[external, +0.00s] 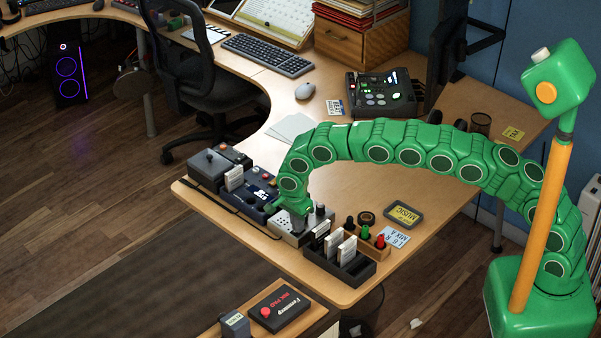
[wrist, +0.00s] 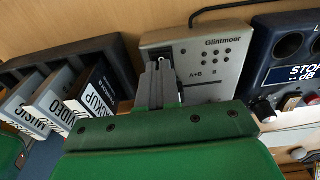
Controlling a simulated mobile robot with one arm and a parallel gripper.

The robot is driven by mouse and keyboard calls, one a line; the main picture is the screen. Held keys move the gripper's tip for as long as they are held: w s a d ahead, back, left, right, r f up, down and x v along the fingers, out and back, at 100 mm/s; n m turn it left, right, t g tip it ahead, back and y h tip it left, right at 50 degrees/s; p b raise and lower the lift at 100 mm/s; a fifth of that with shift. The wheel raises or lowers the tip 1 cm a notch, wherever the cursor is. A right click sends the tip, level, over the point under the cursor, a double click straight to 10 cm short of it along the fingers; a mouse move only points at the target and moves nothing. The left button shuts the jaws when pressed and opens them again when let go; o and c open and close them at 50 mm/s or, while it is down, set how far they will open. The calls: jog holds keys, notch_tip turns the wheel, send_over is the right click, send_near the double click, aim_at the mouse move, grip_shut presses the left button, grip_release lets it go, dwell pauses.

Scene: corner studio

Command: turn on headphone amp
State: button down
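A silver box marked Glintmoor (wrist: 215,62), with several small holes and the labels A+B and B, lies under my gripper in the wrist view. It also shows near the desk's front edge in the external view (external: 284,228). No label reading headphone amp is legible, so I cannot tell for certain which device it is. My gripper (wrist: 162,72) reaches over the left part of the silver box, its grey fingers close together with nothing clearly held. In the external view my gripper (external: 297,217) is low at this box. The fingers hide part of its face; contact is unclear.
A blue unit (wrist: 291,58) with a screen and knobs stands right of the silver box in the wrist view. A dark rack (external: 353,273) of upright cards stands on its other side. A mixer (external: 385,96) and papers (external: 289,128) lie further back.

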notch_tip(320, 180, up, 14)
jog(key=shift+a, duration=0.2)
jog(key=shift+w, duration=0.1)
dwell(0.3)
jog(key=shift+r, duration=0.1)
dwell(0.4)
jog(key=f, duration=0.9)
jog(key=w+d+f, duration=0.1)
jog(key=f, duration=0.4)
jog(key=shift+d, duration=0.1)
